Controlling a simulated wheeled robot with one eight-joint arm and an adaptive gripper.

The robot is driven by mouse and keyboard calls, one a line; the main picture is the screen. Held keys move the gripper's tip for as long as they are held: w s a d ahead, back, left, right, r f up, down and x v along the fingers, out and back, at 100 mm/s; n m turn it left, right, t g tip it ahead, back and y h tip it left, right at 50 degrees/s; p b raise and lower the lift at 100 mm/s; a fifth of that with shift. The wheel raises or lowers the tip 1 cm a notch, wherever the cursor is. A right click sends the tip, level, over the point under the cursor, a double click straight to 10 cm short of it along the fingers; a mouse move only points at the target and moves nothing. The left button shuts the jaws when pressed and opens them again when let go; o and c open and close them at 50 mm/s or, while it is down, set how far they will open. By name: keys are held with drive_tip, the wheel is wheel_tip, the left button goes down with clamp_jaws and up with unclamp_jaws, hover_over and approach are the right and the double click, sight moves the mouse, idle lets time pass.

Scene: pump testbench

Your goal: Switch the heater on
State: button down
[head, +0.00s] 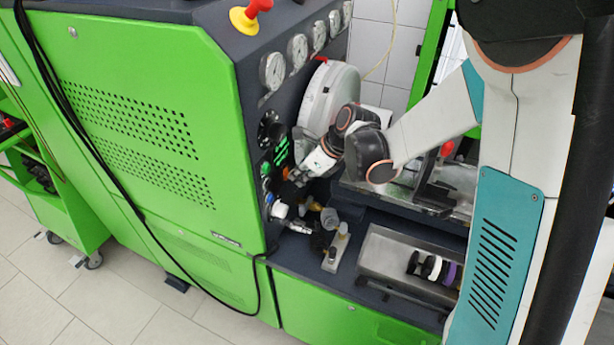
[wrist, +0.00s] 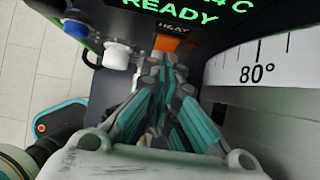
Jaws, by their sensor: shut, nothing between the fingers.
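The heater switch (wrist: 166,43) is an orange rocker under a "HEAT" label in the wrist view. Above it a dark display (wrist: 190,12) shows green text with "READY" and part of a temperature reading. My gripper (wrist: 166,64) is shut and empty, its fingertips just below the switch in the picture; I cannot tell whether they touch it. In the head view my gripper (head: 297,176) is at the front panel of the green testbench (head: 140,120), close below the small display (head: 281,151). The switch is too small there to read its position.
A white round fitting (wrist: 116,55) sticks out left of the switch. A large white graduated drum (wrist: 265,70), marked 80°, stands close on the right. Gauges (head: 273,70) line the panel's top, near a red emergency button (head: 257,7). A metal tray (head: 385,250) lies below.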

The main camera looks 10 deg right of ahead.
idle(0.3)
drive_tip(key=f+b, duration=0.1)
drive_tip(key=b, duration=0.1)
drive_tip(key=t+y+b, duration=0.1)
drive_tip(key=b, duration=0.1)
drive_tip(key=shift+w+a+f, duration=0.2)
drive_tip(key=shift+a+f, duration=0.1)
drive_tip(key=shift+f, duration=0.05)
drive_tip(key=shift+r, duration=0.15)
